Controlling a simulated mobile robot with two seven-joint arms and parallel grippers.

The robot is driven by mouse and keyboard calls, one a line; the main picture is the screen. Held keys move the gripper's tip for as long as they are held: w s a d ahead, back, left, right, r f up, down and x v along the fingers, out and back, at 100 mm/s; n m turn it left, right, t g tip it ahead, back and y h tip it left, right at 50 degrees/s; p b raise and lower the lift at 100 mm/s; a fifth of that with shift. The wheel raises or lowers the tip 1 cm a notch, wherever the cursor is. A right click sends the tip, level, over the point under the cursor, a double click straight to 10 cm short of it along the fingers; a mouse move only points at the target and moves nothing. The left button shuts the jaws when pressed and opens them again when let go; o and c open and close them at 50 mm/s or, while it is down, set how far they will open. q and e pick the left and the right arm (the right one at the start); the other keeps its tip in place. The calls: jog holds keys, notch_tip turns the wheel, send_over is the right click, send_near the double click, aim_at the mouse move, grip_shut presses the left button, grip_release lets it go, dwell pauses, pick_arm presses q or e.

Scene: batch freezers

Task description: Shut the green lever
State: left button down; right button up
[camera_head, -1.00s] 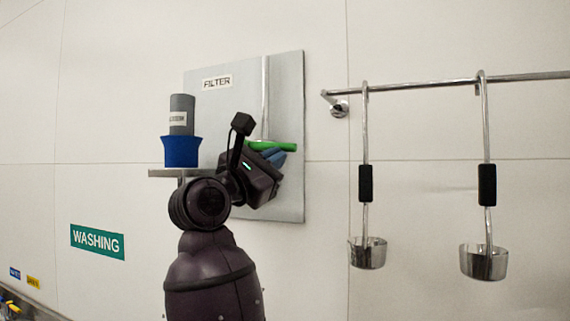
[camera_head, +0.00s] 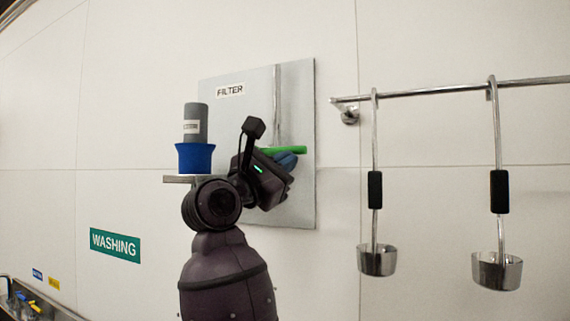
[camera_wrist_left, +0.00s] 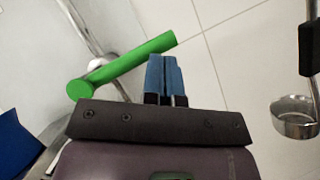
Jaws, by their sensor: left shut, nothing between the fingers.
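The green lever (camera_head: 284,150) sits on a pipe in front of the grey filter panel (camera_head: 297,95) on the wall. In the head view it lies nearly level, with its left part hidden behind my wrist. My left gripper (camera_head: 287,161) has blue fingers and is just below the lever's right part. In the left wrist view the lever (camera_wrist_left: 125,64) slants up to the right, and its free end is close to the tips of the shut, empty fingers (camera_wrist_left: 164,62). I cannot tell whether they touch. My right gripper is not in view.
A grey cylinder (camera_head: 195,122) in a blue cup (camera_head: 194,158) stands on a small shelf (camera_head: 179,179) left of my wrist. Two ladles (camera_head: 375,200) (camera_head: 498,200) hang from a rail (camera_head: 450,88) at the right. A washing sign (camera_head: 115,245) is on the wall, lower left.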

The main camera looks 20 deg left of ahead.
pick_arm(q)
jog(key=b+v, duration=0.2)
jog(key=v, duration=0.9)
jog(key=shift+w, duration=0.1)
